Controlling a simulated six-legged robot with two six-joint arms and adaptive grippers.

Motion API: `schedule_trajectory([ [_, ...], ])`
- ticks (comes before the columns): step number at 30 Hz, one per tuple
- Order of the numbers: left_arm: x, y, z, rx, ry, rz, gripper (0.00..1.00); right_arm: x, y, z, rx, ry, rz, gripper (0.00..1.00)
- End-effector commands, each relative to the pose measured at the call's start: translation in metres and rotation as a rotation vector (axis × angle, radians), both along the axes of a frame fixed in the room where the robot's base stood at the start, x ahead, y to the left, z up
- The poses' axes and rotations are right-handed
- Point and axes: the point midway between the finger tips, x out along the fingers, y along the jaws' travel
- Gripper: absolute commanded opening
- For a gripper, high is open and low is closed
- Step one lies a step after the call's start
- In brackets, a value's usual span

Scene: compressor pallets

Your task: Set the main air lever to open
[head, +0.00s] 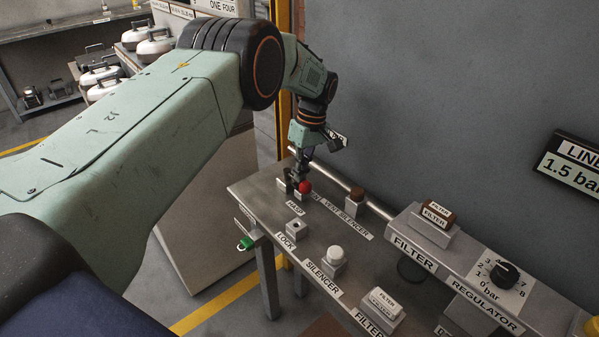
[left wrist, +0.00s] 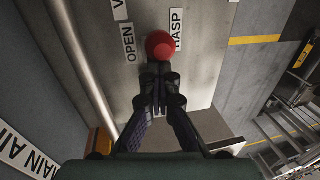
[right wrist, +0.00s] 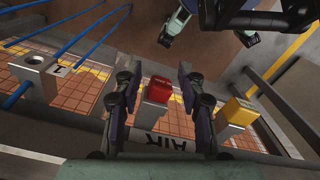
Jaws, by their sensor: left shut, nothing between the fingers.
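The main air lever shows as a red ball knob (head: 305,187) at the far left end of the steel bench. In the left wrist view the red ball (left wrist: 159,44) lies just ahead of the fingertips, between the OPEN label (left wrist: 128,43) and the HASP label (left wrist: 177,30). The lever's arm under the ball is mostly hidden. My left gripper (head: 294,179) points down beside the knob; its fingers (left wrist: 158,70) are shut and empty. Whether they touch the ball I cannot tell. My right gripper (right wrist: 158,78) is open, its fingers apart on either side of a red block (right wrist: 159,89) in the picture.
The bench carries a lock block (head: 296,231), a white silencer (head: 335,255), a brown vent silencer (head: 357,194), filters (head: 382,302) and a regulator knob (head: 505,272). A green padlock (head: 245,243) hangs at the bench's left edge. A yellow block (right wrist: 240,111) stands right in the right wrist view.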

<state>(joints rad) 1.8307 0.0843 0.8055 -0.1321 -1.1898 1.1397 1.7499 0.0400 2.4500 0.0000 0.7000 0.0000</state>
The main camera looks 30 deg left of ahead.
Motion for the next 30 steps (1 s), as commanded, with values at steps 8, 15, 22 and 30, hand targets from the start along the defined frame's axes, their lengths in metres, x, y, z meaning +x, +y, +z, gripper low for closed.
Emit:
schedule_trajectory([
  [8,-0.0083,-0.0079,-0.0094,-0.014,0.029,0.001,0.02,0.0001,0.0000,-0.0003,0.000,0.000,0.000,0.40],
  [15,-0.0082,-0.0080,-0.0095,-0.014,0.028,0.000,0.22,0.0001,0.0000,-0.0003,0.000,0.000,0.000,0.40],
  [22,-0.0082,-0.0080,-0.0095,-0.014,0.028,0.001,0.33,0.0001,0.0000,-0.0003,0.000,0.000,0.000,0.40],
  [30,-0.0071,-0.0081,-0.0057,-0.014,0.027,0.001,0.33,0.0000,0.0000,-0.0002,0.000,0.000,0.000,0.40],
])
